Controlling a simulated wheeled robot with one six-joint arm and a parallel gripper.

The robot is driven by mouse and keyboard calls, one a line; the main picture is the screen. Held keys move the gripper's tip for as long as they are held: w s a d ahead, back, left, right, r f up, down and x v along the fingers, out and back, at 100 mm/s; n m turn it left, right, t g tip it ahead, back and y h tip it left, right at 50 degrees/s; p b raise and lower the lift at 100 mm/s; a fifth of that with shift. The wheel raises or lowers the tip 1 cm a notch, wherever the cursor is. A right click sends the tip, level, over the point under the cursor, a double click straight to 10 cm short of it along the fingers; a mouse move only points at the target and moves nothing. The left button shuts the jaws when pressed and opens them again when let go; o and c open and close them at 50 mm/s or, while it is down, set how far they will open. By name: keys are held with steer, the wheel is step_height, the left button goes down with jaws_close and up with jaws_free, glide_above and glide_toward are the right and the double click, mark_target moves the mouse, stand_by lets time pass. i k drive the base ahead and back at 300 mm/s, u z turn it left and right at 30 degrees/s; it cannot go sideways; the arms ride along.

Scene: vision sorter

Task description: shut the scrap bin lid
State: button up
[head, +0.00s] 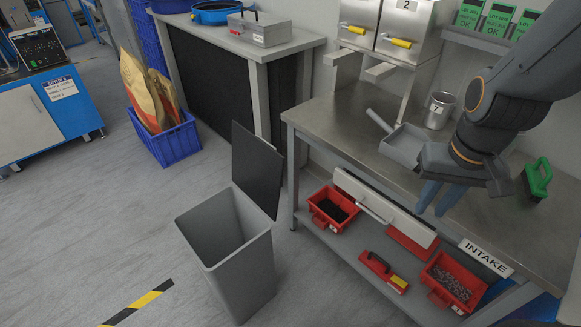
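The scrap bin (240,262) is a tall grey open-topped bin on the floor, left of the steel workbench. Its dark flat lid (257,168) stands raised, roughly upright, along the bin's far right edge, so the bin's mouth is uncovered. My gripper (430,208) is at the right, pointing down near the workbench's front edge, well away from the lid. Its two blue fingers look apart, with nothing seen between them.
The steel workbench (345,125) holds a grey scoop (404,146), a metal cup (439,110) and a green-handled brush (538,178). A blue crate (172,142) stands behind the bin.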

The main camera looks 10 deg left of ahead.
mark_target(257, 168)
steer(key=u, duration=2.75)
steer(key=k, duration=0.85)
steer(key=z, duration=1.25)
steer(key=i, duration=0.5)
steer(key=z, duration=0.1)
